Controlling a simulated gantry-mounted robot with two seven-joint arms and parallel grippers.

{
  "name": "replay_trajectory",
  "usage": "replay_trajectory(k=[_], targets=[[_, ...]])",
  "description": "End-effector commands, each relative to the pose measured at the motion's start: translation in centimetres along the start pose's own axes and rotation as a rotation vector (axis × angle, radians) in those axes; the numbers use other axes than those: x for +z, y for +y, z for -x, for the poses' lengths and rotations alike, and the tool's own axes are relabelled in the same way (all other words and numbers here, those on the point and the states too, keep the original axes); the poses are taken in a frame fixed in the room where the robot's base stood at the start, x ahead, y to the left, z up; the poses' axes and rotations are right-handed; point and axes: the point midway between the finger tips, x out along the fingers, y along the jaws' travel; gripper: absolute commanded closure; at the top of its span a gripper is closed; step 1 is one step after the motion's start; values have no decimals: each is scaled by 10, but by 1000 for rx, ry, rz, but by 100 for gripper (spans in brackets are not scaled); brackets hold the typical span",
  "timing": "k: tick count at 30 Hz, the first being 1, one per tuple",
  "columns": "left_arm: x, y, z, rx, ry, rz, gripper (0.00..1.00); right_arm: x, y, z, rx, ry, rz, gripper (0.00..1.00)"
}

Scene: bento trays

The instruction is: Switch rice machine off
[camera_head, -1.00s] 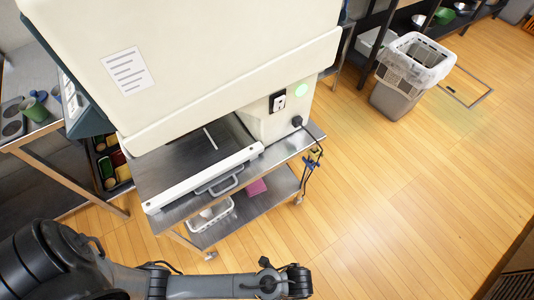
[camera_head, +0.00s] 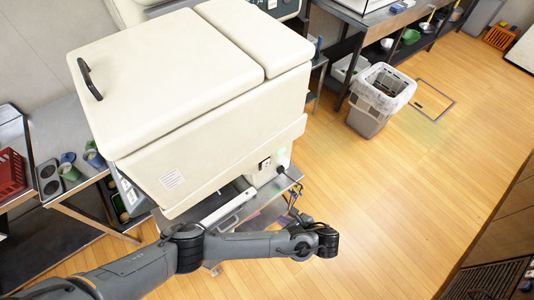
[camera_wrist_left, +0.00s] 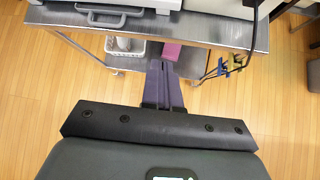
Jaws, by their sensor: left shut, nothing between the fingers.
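The rice machine (camera_head: 180,80) is a large cream box on a steel cart. On its narrow lower front are a small black-and-white switch (camera_head: 264,164), a faint green light (camera_head: 282,151) and a black round knob or plug (camera_head: 281,169). Which way the switch is set is too small to tell. My left arm reaches across in front of the cart, its wrist (camera_head: 318,240) right of and below the switch, apart from the machine. In the left wrist view my left gripper (camera_wrist_left: 163,68) is shut and empty, pointing towards the cart. My right gripper is not in view.
The steel cart (camera_wrist_left: 222,32) has a lower shelf with a white basket (camera_wrist_left: 124,46) and a pink item (camera_wrist_left: 172,50). Cables with blue and yellow clips (camera_wrist_left: 222,66) hang at its right. A lined bin (camera_head: 371,118) stands on the right; the floor between is clear.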

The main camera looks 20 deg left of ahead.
Motion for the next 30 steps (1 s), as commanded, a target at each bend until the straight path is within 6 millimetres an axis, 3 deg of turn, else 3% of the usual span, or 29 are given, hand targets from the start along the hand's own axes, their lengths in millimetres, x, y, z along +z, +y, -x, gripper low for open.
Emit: replay_trajectory(k=[1, 3, 9, 12, 18, 30], targets=[[30, -7, 21, -20, -23, 12, 100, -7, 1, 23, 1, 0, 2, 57], [55, -17, 37, -44, -46, 27, 100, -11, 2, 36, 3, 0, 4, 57], [108, -38, 71, -89, -83, 71, 100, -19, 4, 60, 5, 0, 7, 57], [124, -44, 80, -101, -93, 85, 100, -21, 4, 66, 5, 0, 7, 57], [135, -48, 86, -110, -100, 97, 100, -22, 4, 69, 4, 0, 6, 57], [135, -48, 85, -110, -100, 97, 100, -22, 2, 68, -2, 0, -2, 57]])
